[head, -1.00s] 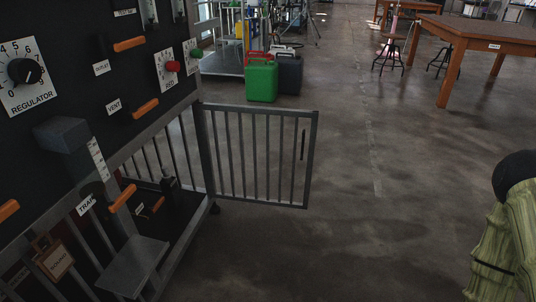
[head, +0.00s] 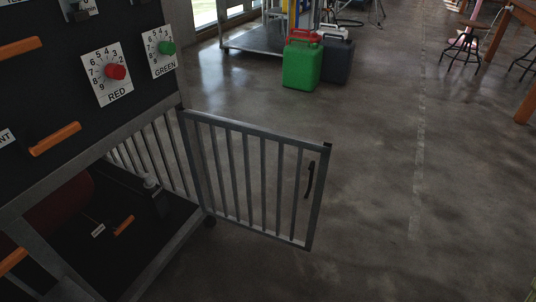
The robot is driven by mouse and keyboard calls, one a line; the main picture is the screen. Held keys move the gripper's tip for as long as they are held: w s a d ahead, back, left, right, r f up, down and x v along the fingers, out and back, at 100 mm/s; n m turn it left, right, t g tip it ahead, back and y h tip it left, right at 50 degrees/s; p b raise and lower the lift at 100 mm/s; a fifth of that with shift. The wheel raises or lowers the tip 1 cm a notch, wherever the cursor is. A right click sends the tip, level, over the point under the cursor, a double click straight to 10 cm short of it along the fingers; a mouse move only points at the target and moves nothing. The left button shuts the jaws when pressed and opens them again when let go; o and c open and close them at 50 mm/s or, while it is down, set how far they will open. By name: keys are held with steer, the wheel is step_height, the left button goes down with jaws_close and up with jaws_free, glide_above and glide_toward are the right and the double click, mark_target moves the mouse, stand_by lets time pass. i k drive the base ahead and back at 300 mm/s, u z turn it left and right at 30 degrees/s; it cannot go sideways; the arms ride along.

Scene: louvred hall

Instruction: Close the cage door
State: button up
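The cage door (head: 250,176) is a grey metal barred gate in the middle of the head view. It stands open, swung out over the floor from the corner post (head: 194,160) of the panel frame. A dark handle (head: 310,180) is on its free right end. Behind the frame's lower opening, the cage's dark floor (head: 85,256) holds a dark red rounded object (head: 58,212), partly hidden, and a small grey fitting (head: 156,192). My gripper is not in view.
The black panel (head: 80,60) with red knob (head: 115,72), green knob (head: 167,48) and orange handles fills the left. Green (head: 301,65) and dark (head: 337,60) canisters stand behind the door. A stool (head: 461,45) is far right. Floor right of the door is clear.

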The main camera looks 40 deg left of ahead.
mark_target(325, 149)
steer(key=i, duration=1)
steer(key=z, duration=0.8)
steer(key=i, duration=1.4)
steer(key=u, duration=2.15)
steer(key=i, duration=0.65)
steer(key=u, duration=2.55)
